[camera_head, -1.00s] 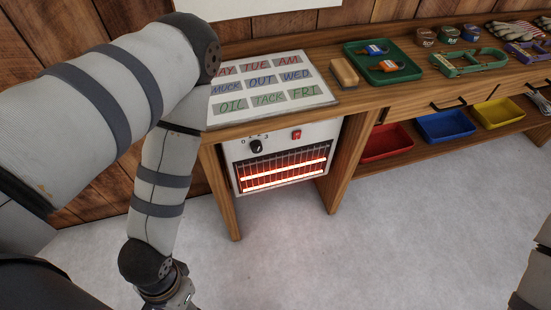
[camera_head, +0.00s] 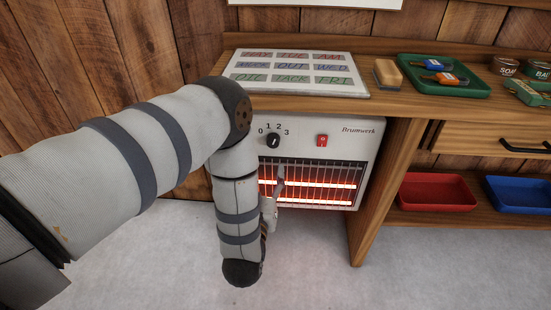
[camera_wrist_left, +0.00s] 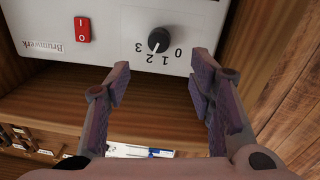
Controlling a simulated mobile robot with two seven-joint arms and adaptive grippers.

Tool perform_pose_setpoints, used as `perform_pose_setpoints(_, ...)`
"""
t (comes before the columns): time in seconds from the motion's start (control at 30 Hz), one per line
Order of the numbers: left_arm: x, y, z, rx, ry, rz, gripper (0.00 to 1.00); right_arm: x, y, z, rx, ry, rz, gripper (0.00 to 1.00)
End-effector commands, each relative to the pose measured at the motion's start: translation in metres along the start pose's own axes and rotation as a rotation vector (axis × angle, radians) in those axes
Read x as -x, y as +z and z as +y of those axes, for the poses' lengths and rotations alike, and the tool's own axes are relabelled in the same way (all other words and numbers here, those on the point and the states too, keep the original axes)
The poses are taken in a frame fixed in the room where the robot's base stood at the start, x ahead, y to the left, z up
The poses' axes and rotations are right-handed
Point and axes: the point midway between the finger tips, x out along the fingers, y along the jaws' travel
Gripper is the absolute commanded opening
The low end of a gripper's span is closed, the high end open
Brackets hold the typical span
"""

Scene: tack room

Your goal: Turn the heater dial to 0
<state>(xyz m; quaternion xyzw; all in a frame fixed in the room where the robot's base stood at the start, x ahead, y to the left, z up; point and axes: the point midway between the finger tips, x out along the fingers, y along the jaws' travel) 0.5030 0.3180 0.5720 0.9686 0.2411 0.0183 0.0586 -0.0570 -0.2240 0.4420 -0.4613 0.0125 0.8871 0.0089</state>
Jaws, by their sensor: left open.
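The heater (camera_head: 355,150) is a white box under the bench top with a black dial (camera_head: 273,141) at its upper left, numbered 0 to 3. The dial also shows upside down in the left wrist view (camera_wrist_left: 158,40); its pale mark seems to point near 2. Bars glow orange behind the grille. My left gripper (camera_head: 279,178) is in front of the grille, below the dial, partly hidden by my arm. In the left wrist view its fingers (camera_wrist_left: 160,66) are apart and empty, one on each side of the dial's line, short of it. My right gripper is out of view.
A red switch (camera_head: 321,140) sits right of the dial. A lettered board (camera_head: 360,88), a brush (camera_head: 387,73) and a green tray (camera_head: 415,85) lie on the bench above. A wooden side panel (camera_head: 375,195) stands right of the heater. The floor in front is clear.

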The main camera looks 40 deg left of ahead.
Motion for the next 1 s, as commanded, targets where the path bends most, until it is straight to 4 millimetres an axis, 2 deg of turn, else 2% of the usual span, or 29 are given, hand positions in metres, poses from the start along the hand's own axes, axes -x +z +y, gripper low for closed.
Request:
perform_pose_setpoints(0.2,-0.056,-0.001,0.0,0.0,0.0,0.001,0.49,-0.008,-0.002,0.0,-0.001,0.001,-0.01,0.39)
perform_pose_setpoints(0.4,-0.095,0.0,0.0,-0.001,0.002,-0.003,0.49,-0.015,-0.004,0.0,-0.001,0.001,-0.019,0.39)
perform_pose_setpoints(0.53,-0.105,0.0,0.0,-0.002,0.003,-0.006,0.49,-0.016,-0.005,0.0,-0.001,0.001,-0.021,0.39)
perform_pose_setpoints(0.77,-0.107,-0.001,0.001,-0.002,0.004,-0.007,0.49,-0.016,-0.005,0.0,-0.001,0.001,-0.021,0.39)
perform_pose_setpoints(0.8,-0.107,-0.001,0.001,-0.002,0.004,-0.007,0.47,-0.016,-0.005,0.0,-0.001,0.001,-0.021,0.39)
perform_pose_setpoints(1.0,-0.107,-0.001,0.001,-0.002,0.004,-0.007,0.01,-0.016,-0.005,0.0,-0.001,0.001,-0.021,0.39)
